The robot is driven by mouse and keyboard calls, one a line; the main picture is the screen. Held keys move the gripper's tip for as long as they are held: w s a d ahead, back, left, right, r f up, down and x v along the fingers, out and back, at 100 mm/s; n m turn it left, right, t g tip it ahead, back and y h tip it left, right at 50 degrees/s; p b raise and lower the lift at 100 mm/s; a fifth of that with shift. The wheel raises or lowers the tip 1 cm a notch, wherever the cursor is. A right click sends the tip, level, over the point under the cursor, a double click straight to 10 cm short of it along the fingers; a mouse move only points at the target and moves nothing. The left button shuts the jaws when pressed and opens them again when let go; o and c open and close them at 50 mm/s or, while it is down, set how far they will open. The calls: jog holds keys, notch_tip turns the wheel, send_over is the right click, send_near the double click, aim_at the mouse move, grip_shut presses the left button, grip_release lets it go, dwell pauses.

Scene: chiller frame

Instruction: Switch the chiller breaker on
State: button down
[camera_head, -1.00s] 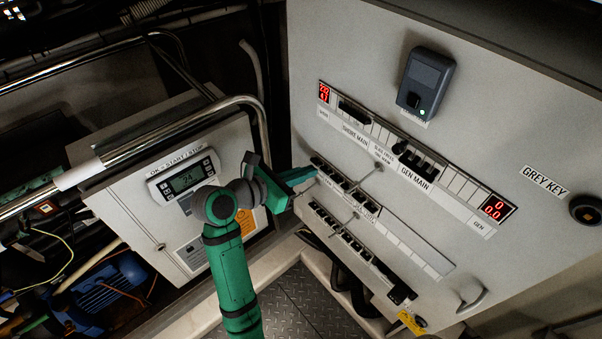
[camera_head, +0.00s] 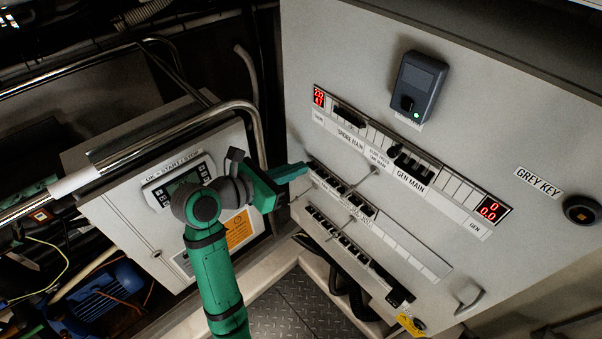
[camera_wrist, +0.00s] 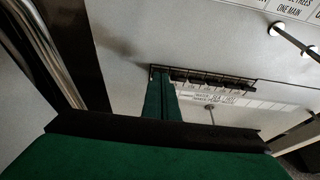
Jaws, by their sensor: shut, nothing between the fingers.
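The breaker panel (camera_head: 330,240) is a light grey cabinet face with rows of small black switches. The middle breaker row (camera_head: 342,186) shows also in the wrist view (camera_wrist: 213,82), set in a dark-framed slot. My green gripper (camera_head: 304,169) is shut and empty, with its tips at the left end of this row. In the wrist view the tips (camera_wrist: 161,72) overlap the row's left end and hide whatever is behind them. I cannot tell whether they touch a switch. The small labels are too blurred to pick out the chiller breaker or its lever position.
The upper row (camera_head: 400,160) has main switches and red displays. A lower breaker row (camera_head: 350,245) sits below. Metal rods stick out between rows, one (camera_head: 367,179) near the middle row. A steel rail (camera_head: 190,122) and a controller box (camera_head: 178,178) stand left of the panel.

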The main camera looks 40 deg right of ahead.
jog(key=a+r, duration=0.4)
jog(key=shift+a+r, duration=0.25)
jog(key=shift+r, duration=0.1)
dwell(0.3)
jog(key=s+a+r+n+h, duration=0.1)
jog(key=s+r+n+h, duration=0.1)
jog(key=s+n+h, duration=0.35)
jog(key=s+a+r+n+h, duration=0.2)
jog(key=s+n+h, duration=0.2)
jog(key=s+h, duration=0.15)
jog(key=s+a+f+n+t+y, duration=0.15)
jog(key=a+n+t+y, duration=0.25)
jog(key=n+t, duration=0.5)
jog(key=a+f+n+t+y, duration=0.3)
jog(key=a+n+t+y, duration=0.3)
jog(key=n, duration=0.4)
jog(key=a+f+n+t+y, duration=0.2)
jog(key=a+n+t+y, duration=0.1)
jog(key=n+t, duration=0.6)
jog(key=s+a+f+n+g+y, duration=0.4)
jog(key=s+a+f+n+y, duration=0.2)
jog(key=f, duration=0.4)
jog(key=s+a+f+n+g+y, duration=0.5)
jog(key=s+a+f+n+y, duration=0.1)
jog(key=f+n, duration=0.4)
jog(key=shift+s+f+n, duration=0.35)
jog(key=shift+s+f, duration=0.2)
jog(key=shift+s, duration=0.35)
